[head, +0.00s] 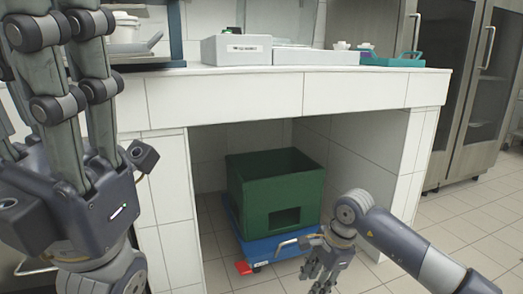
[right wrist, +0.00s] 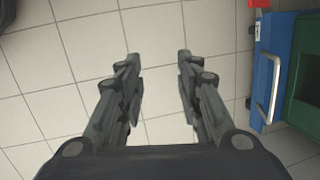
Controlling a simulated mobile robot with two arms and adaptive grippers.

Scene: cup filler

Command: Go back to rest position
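My left gripper (head: 62,75) is raised large and close at the left of the head view, its fingers pointing up and running out of the top of the picture. Its fingertips are cut off, so its opening is hidden. My right gripper (head: 322,272) hangs low at the bottom centre, in front of the blue dolly, pointing down. In the right wrist view its two fingers (right wrist: 157,55) stand apart with only floor tiles between them, so it is open and empty.
A green crate (head: 262,178) sits on a blue dolly (head: 232,213) in the alcove under the white tiled counter (head: 255,97). The counter holds a grey box (head: 236,50) and a teal tray (head: 393,62). Steel cabinets (head: 462,100) stand at right. Tiled floor (head: 455,225) is open at lower right.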

